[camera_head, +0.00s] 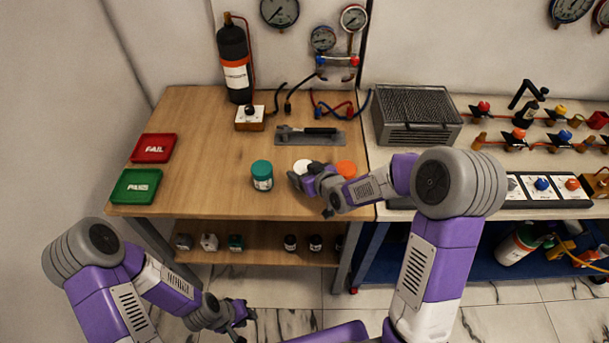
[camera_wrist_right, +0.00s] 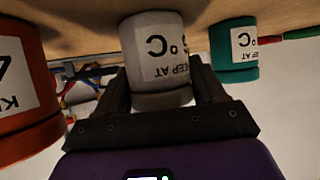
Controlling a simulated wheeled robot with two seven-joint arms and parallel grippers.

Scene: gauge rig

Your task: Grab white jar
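The white jar (camera_head: 303,165) stands on the wooden table between the green jar (camera_head: 262,176) and the orange jar (camera_head: 345,168). My right gripper (camera_head: 305,177) is at the white jar, partly hiding it in the head view. In the right wrist view the white jar (camera_wrist_right: 157,55) appears upside down, between the two dark fingers of my right gripper (camera_wrist_right: 160,88). The fingers lie close along its sides; whether they press on it is not clear. My left gripper (camera_head: 243,320) is empty, its fingers apart, in front of and below the table.
Red (camera_head: 154,148) and green (camera_head: 143,186) trays lie at the table's left. A tool on a grey plate (camera_head: 310,137) lies behind the jars. A metal-mesh box (camera_head: 417,115) stands to the right. Small jars stand on the lower shelf (camera_head: 262,251). The table between trays and green jar is clear.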

